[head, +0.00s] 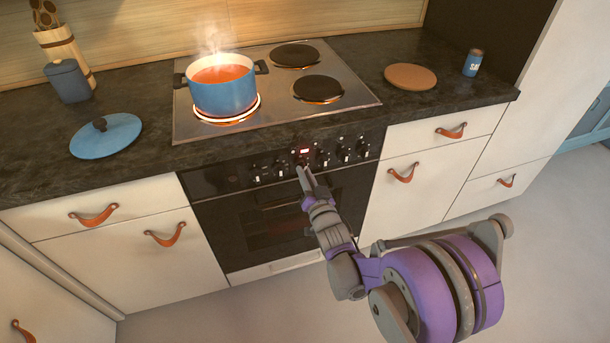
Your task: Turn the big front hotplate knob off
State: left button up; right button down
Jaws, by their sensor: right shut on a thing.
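The big front hotplate (250,113) glows orange around its rim under a steaming blue pot (222,96) of red liquid. The oven's black control panel (215,178) carries a row of small knobs, such as one left of my gripper (256,173) and one to its right (322,158). My right gripper (303,172) reaches up to the middle of the row and is shut on a knob just below the small red display (304,151). The fingers hide most of this knob, so its setting cannot be told. My left gripper is out of view.
A blue lid (106,136) lies on the counter at left, near a blue jar (67,81) and a utensil holder (64,50). A round wooden board (410,77) and a salt shaker (472,63) stand at right. Drawers with leather pulls (166,235) flank the oven.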

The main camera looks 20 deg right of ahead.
jog(key=n, duration=0.5)
jog(key=shift+n, duration=0.4)
dwell(0.3)
jog(key=c, duration=0.9)
grip_release()
jog(key=shift+o, duration=0.2)
jog(key=s, duration=1)
jog(key=shift+s+d, duration=0.2)
jog(key=shift+s, duration=0.2)
